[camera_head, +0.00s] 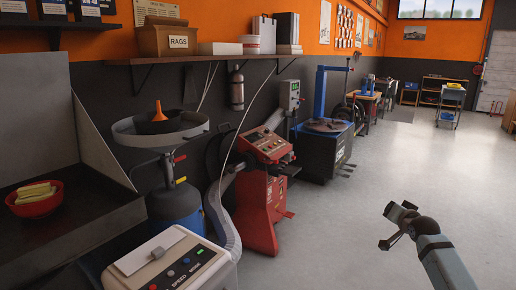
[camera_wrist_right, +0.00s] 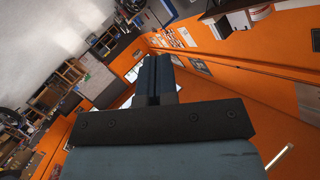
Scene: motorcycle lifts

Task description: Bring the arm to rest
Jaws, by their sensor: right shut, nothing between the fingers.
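My right arm (camera_head: 446,264) comes in from the lower right of the head view, over open floor. My right gripper (camera_head: 398,215) is at its end, apart from every object there. In the right wrist view my right gripper (camera_wrist_right: 157,72) has its two dark fingers together with nothing between them. My left gripper is in neither view.
A red machine (camera_head: 262,200), a blue tank (camera_head: 174,205) with a wide funnel pan, and a white control box (camera_head: 170,262) stand along the left. A red bowl (camera_head: 36,203) sits on a metal bench. The grey floor (camera_head: 335,225) around my right gripper is clear.

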